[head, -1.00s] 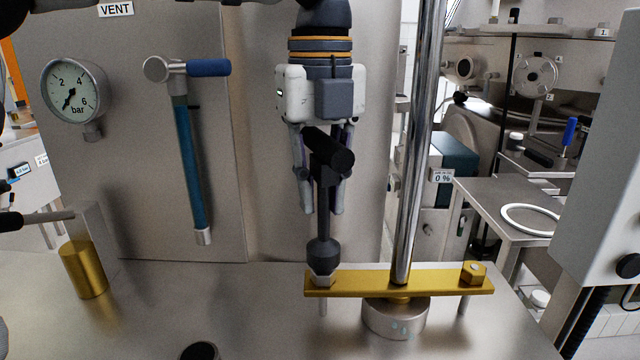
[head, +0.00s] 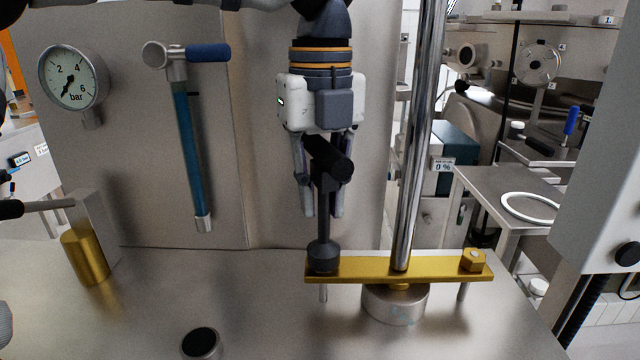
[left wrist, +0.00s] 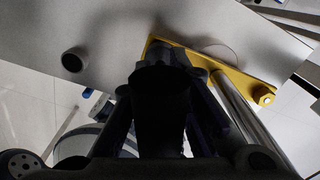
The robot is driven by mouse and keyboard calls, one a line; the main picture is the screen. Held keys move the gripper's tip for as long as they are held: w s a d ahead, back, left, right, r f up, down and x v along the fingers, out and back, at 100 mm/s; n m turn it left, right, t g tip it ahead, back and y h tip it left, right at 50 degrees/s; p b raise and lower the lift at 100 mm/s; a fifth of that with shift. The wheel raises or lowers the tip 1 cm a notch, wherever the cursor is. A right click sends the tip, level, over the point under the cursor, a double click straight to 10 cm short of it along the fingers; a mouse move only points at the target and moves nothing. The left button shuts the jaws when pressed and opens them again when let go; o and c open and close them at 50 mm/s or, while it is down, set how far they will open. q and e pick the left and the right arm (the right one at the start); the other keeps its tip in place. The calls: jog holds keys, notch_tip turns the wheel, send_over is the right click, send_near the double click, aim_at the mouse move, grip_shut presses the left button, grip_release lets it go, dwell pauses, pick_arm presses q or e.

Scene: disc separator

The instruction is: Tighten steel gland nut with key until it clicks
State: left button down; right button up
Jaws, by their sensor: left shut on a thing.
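My left gripper (head: 321,210) is shut on a black key (head: 328,158) with a T-shaped handle and a long shank; it hangs upright, socket down. The key's round socket (head: 323,255) sits at the left end of the brass gland bar (head: 425,267) and hides the steel gland nut there. How deep the socket sits on the nut cannot be told. A brass-coloured nut (head: 473,260) shows at the bar's right end. In the left wrist view, the dark key (left wrist: 162,105) covers the middle, over the bar's near end.
A polished vertical shaft (head: 412,130) rises through the bar, close right of my gripper. A blue-handled lever with a blue tube (head: 190,130) and a pressure gauge (head: 73,78) are on the panel at left. A brass cylinder (head: 86,257) and a short dark-topped stub (head: 201,343) stand on the steel top.

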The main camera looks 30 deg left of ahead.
aim_at(322, 139)
pick_arm(q)
jog(key=shift+f, duration=0.1)
dwell(0.3)
jog(key=shift+d+m, duration=0.1)
jog(key=shift+m, duration=0.8)
notch_tip(322, 139, up, 6)
jog(key=shift+w+f, duration=0.1)
jog(key=shift+w, duration=0.05)
jog(key=shift+s+r, duration=0.2)
jog(key=shift+r, duration=0.1)
jog(key=shift+w+f, duration=0.15)
jog(key=shift+f, duration=0.05)
